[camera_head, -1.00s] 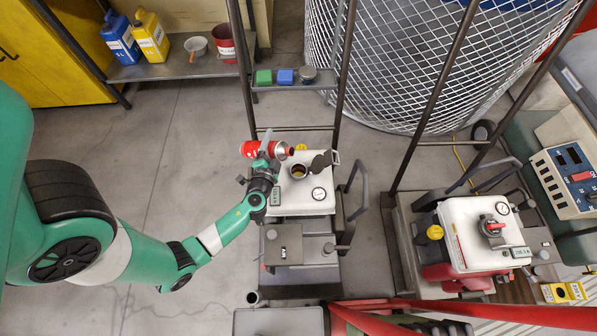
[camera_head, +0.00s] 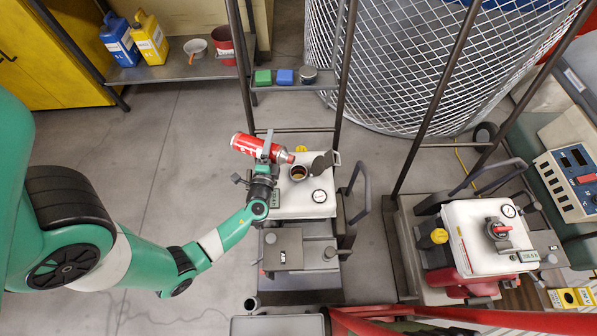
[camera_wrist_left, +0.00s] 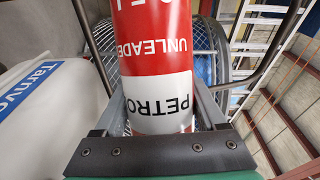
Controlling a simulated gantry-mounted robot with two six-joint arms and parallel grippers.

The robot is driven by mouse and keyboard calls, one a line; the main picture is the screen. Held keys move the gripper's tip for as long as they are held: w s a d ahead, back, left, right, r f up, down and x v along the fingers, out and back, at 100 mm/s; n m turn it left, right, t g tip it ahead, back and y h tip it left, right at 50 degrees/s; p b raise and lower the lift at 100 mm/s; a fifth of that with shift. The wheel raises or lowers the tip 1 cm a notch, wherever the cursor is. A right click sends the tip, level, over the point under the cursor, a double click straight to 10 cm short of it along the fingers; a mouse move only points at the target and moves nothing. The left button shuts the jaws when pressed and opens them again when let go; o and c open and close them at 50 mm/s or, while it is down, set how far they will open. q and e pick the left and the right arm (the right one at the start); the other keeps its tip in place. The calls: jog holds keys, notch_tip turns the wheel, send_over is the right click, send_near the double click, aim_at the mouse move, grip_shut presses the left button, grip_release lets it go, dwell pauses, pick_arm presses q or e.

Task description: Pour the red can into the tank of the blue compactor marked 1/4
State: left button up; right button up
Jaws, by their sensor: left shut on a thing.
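My left gripper (camera_head: 265,152) is shut around the red can (camera_head: 245,144). A dark flap (camera_head: 325,163) stands open beside the hole. In the left wrist view the can (camera_wrist_left: 155,50) sits between the fingers (camera_wrist_left: 165,110), its label reading UNLEADED and PETRO upside down. The machine below the tank looks grey; no 1/4 mark is readable. My right gripper is not in view.
Upright posts surround the machine. A red machine with a white tank (camera_head: 475,235) stands right. A shelf (camera_head: 180,67) holds blue and yellow jugs at upper left. Floor is clear on the left.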

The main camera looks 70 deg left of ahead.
pick_arm(q)
jog(key=shift+w+d+m+t+b, duration=0.1)
jog(key=shift+m+t+b, duration=0.2)
jog(key=shift+m+b, duration=0.55)
dwell(1.1)
jog(key=shift+m+y, duration=0.3)
jog(key=shift+m, duration=0.05)
dwell(0.5)
jog(key=shift+r+m+p, duration=0.3)
jog(key=shift+r+m, duration=0.5)
dwell(2.6)
jog(key=shift+w+d+m+t+y, duration=0.15)
jog(key=shift+m+t, duration=0.05)
jog(key=shift+m, duration=0.3)
jog(key=shift+w+d+m+t+y, duration=0.1)
jog(key=shift+m+t+y, duration=0.1)
jog(key=shift+m, duration=0.3)
dwell(0.3)
jog(key=shift+w+d+r+m, duration=0.1)
jog(key=shift+r+m, duration=0.1)
jog(key=shift+m, duration=0.1)
